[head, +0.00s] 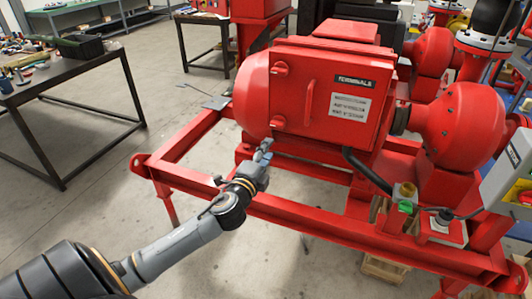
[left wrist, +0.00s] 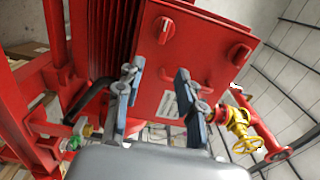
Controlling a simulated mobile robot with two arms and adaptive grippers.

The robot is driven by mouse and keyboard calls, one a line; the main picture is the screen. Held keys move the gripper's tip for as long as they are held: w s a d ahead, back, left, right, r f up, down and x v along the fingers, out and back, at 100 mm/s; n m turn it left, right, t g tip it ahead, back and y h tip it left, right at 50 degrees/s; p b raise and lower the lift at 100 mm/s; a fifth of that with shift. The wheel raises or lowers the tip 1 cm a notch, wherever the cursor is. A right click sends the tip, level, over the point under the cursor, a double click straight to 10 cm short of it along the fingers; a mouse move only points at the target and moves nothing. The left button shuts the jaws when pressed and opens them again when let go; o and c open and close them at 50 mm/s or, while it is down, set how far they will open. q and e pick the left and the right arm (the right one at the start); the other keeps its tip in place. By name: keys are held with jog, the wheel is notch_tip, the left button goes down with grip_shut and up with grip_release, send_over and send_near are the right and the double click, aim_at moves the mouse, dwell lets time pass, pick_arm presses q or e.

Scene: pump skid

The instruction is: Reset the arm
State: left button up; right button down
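My left arm reaches in from the lower left of the head view. Its gripper (head: 264,150) is in front of the lower left part of the red terminal box (head: 322,118) on the pump skid. In the left wrist view the two fingers of the left gripper (left wrist: 157,82) stand apart with nothing between them. The red box face (left wrist: 205,55) with its two knobs and handle shows beyond them. I cannot tell from these views how close the fingertips are to the box. My right gripper is in neither view.
The red skid frame (head: 330,222) runs below the left gripper. A dark workbench (head: 62,75) with tools stands at the left. Grey floor between bench and skid is open. A yellow valve wheel (left wrist: 248,146) shows in the left wrist view.

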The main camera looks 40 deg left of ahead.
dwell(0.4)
pick_arm(q)
jog(key=s+f+n+g, duration=0.2)
jog(key=s+f+g, duration=0.15)
jog(key=f, duration=0.85)
jog(key=s+f+n+g+h, duration=0.15)
jog(key=s+f, duration=0.25)
jog(key=f, duration=0.9)
jog(key=s+f+n+g+y, duration=0.1)
jog(key=s+f+n+g, duration=0.2)
jog(key=f, duration=0.9)
jog(key=s+d+f+n+g+h, duration=0.1)
jog(key=s+d+f+n+g, duration=0.15)
jog(key=s+f, duration=0.65)
jog(key=s+d+f+n+g+h, duration=0.1)
jog(key=s+d+f+g, duration=0.25)
jog(key=s+f, duration=0.55)
jog(key=s+d+f+n+g, duration=0.1)
jog(key=s+d, duration=0.3)
jog(key=s, duration=0.6)
jog(key=s+d+f+n+g+h, duration=0.1)
jog(key=s+d+f, duration=0.3)
jog(key=s, duration=0.6)
jog(key=shift+f+n+g, duration=0.3)
jog(key=shift+n, duration=0.2)
jog(key=shift+s+d+h, duration=0.1)
jog(key=shift+h, duration=0.15)
